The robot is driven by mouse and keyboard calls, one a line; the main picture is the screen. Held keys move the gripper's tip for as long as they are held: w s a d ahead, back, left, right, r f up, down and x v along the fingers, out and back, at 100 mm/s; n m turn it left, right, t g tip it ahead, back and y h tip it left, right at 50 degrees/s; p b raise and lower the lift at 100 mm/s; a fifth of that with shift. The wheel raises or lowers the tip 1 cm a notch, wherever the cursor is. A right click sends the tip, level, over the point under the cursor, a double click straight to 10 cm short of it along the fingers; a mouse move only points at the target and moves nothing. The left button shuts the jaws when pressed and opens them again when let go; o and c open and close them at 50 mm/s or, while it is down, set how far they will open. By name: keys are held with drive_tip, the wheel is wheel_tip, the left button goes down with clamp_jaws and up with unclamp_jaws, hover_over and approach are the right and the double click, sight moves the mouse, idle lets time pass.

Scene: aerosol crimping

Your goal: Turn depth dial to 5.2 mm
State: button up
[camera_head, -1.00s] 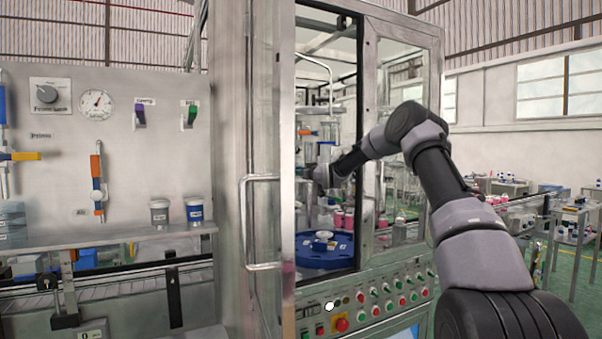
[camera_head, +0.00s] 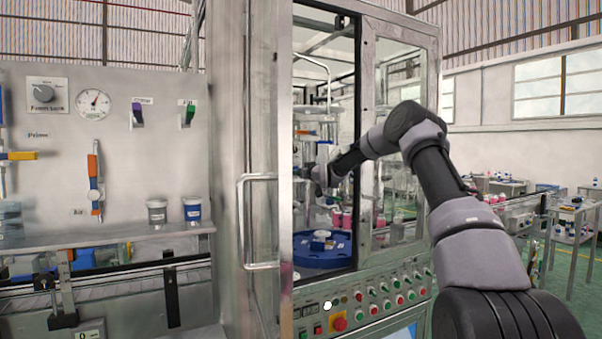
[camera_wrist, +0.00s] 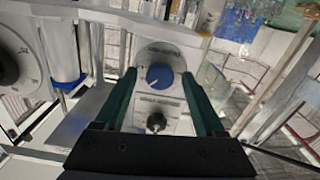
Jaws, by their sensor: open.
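A blue dial (camera_wrist: 158,76) on a round white plate shows in the wrist view. It looks like the depth dial, but its lettering is too blurred to read, so I cannot tell its setting. My gripper (camera_wrist: 160,82) is open, with one green finger on each side of the dial in the picture. I see no contact with it. A small dark knob (camera_wrist: 155,122) shows below the dial, between the fingers. In the head view my arm reaches through the open cabinet of the machine. The dial cannot be made out there.
A large black knob on a white face (camera_wrist: 8,68) and a blue-and-white cylinder (camera_wrist: 61,50) stand left in the wrist view. The cabinet's door frame (camera_head: 367,130) is close to my arm. A blue round table (camera_head: 318,252) lies below. A button panel (camera_head: 375,298) is in front.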

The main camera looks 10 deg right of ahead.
drive_tip(key=v, duration=1)
drive_tip(key=shift+s, duration=0.35)
drive_tip(key=shift+d, duration=0.1)
drive_tip(key=s+d+r+m+g+h, duration=0.1)
drive_tip(key=s+r+m+g+h, duration=0.15)
drive_tip(key=s, duration=1.05)
drive_tip(key=s+d+r+m+g+h, duration=0.1)
drive_tip(key=s+r+m+g+h, duration=0.2)
drive_tip(key=s, duration=1.1)
drive_tip(key=s+f+m+g+y, duration=0.1)
drive_tip(key=s+f+g, duration=0.1)
drive_tip(key=s, duration=1.2)
drive_tip(key=s+f+m+g+y, duration=0.1)
drive_tip(key=s+f+m+g, duration=0.1)
drive_tip(key=s, duration=1.2)
drive_tip(key=shift+d+g, duration=0.15)
drive_tip(key=shift+g, duration=0.2)
drive_tip(key=shift+m, duration=0.25)
